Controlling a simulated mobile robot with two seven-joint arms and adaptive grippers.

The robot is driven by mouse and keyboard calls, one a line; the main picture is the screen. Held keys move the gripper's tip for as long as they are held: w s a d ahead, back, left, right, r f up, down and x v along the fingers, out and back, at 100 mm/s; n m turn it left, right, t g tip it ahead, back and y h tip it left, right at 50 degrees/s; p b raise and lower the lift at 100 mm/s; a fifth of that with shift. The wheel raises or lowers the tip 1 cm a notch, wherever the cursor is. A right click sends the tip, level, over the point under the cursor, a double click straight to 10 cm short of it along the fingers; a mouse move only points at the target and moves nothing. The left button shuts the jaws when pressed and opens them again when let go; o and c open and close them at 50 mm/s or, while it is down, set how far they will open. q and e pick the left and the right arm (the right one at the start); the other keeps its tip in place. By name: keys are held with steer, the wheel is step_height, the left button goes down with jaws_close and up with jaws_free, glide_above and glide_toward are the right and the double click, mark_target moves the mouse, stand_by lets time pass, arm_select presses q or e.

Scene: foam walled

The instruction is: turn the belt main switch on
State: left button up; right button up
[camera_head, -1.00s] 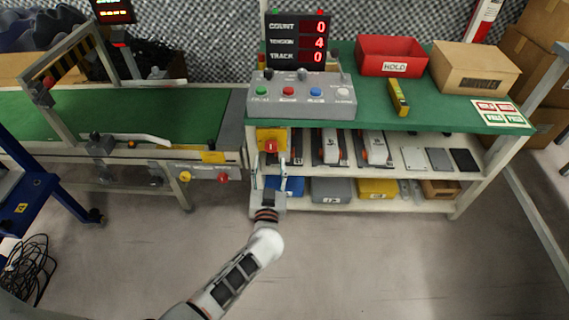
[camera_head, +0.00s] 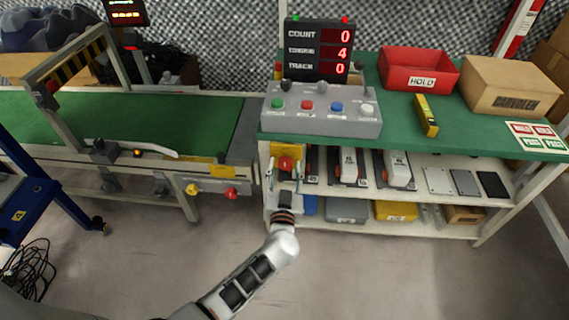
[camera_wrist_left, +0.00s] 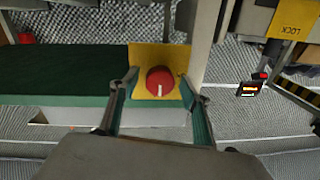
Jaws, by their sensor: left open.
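The belt main switch is a round red knob (camera_head: 286,163) on a yellow plate (camera_head: 289,151) at the left end of the green workbench, below its top. In the left wrist view the knob (camera_wrist_left: 160,82) shows a short white mark, and the yellow plate (camera_wrist_left: 146,56) surrounds it. My left gripper (camera_head: 285,172) is open, with its fingers pointing at the plate. In the left wrist view its fingertips (camera_wrist_left: 158,76) stand on either side of the knob. Contact with the knob cannot be told. My right gripper is not in view.
A grey button box (camera_head: 322,109) and a display (camera_head: 319,50) stand on the bench top above the switch. The conveyor (camera_head: 160,125) is to the left, with yellow and red buttons on its side. Shelves with tools and bins lie right of the gripper.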

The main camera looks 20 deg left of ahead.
arm_select(q)
steer(key=shift+w, duration=0.1)
steer(key=shift+r, duration=0.1)
steer(key=c, duration=1.1)
